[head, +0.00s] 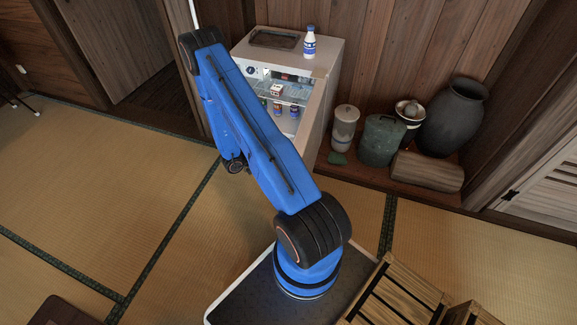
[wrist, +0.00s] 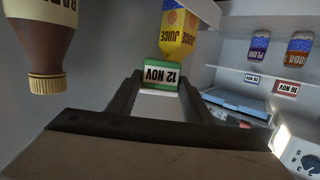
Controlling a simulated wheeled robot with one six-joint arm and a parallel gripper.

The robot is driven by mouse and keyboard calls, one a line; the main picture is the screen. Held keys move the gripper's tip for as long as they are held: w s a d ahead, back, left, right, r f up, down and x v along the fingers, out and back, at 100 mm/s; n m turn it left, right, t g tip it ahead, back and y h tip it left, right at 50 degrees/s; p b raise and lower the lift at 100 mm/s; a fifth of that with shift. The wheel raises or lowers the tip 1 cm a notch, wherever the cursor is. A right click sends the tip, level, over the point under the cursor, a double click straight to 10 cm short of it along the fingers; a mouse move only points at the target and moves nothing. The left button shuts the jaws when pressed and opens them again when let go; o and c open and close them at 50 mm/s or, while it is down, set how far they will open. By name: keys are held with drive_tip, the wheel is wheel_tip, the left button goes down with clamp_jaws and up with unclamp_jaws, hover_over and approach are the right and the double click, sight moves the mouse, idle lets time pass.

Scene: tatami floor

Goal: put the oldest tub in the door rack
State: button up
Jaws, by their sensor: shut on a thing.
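In the wrist view, which appears upside down, my gripper (wrist: 155,103) is shut on a small tub (wrist: 160,77) with a green label reading 12 NOV. A yellow juice container (wrist: 178,35) is just beyond the tub; I cannot tell whether they touch. Two other date labels show at the right: one that looks like 20 NOV (wrist: 252,78) and a red-edged 16 NOV (wrist: 286,88). The open fridge (head: 325,55) stands at the back in the head view, its door (head: 318,115) swung out at the right. My gripper is hidden there. The door rack is not clearly made out.
A brown bottle (wrist: 45,45) is close at the left in the wrist view. A milk bottle (head: 309,43) and a tray (head: 274,39) sit on the fridge. Jars and pots (head: 381,140) stand right of it.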

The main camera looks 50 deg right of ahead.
wheel_tip(320, 180, down, 3)
drive_tip(key=shift+r, duration=0.15)
drive_tip(key=shift+f, duration=0.75)
clamp_jaws()
drive_tip(key=shift+f, duration=2.5)
drive_tip(key=o, duration=1.1)
unclamp_jaws()
drive_tip(key=shift+o, duration=0.2)
drive_tip(key=shift+r, duration=0.1)
